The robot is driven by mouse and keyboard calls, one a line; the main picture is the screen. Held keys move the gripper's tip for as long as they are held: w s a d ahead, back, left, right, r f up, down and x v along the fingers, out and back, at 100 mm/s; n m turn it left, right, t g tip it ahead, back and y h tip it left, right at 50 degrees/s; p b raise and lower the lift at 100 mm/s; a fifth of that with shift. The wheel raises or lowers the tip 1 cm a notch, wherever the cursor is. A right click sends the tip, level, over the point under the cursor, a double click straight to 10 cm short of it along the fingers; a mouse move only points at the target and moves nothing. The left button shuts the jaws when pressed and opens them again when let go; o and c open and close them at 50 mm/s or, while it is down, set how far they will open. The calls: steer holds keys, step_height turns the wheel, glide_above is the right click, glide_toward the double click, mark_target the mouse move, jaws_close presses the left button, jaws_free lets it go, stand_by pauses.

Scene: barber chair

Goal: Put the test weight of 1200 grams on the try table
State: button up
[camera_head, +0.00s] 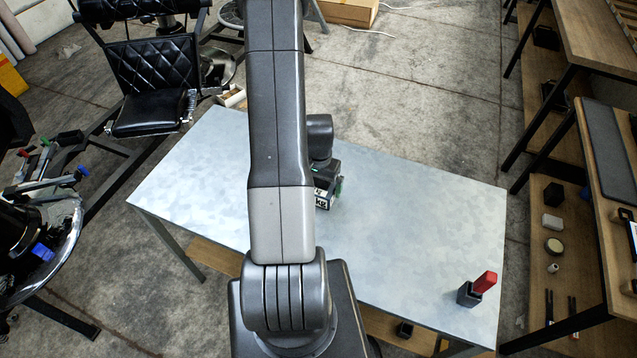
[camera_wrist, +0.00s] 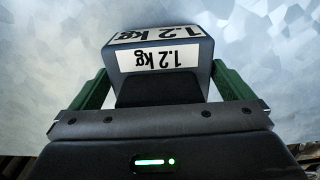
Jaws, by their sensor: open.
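The test weight is a dark grey block with white labels reading "1.2 kg" (camera_wrist: 158,57), upside down in the wrist view. In the head view a bit of its label (camera_head: 323,199) shows beside my arm. It is over the pale grey metal-topped table (camera_head: 410,225); I cannot tell whether it touches the top. My gripper (camera_wrist: 165,78) has its two green fingers on either side of the block, open and not clamped on it. In the head view my gripper (camera_head: 331,188) is partly hidden by my arm. No label shows whether this is the try table.
A red-and-black object (camera_head: 477,290) stands at the table's near right corner. A black barber chair (camera_head: 152,85) is behind left, and a stool with clamps (camera_head: 40,225) is left. Wooden shelves (camera_head: 575,220) stand right. Much of the table's right side is clear.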

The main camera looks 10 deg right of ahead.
step_height(320, 180, up, 12)
steer(key=shift+r+b, duration=0.1)
steer(key=shift+b, duration=0.6)
stand_by(1.7)
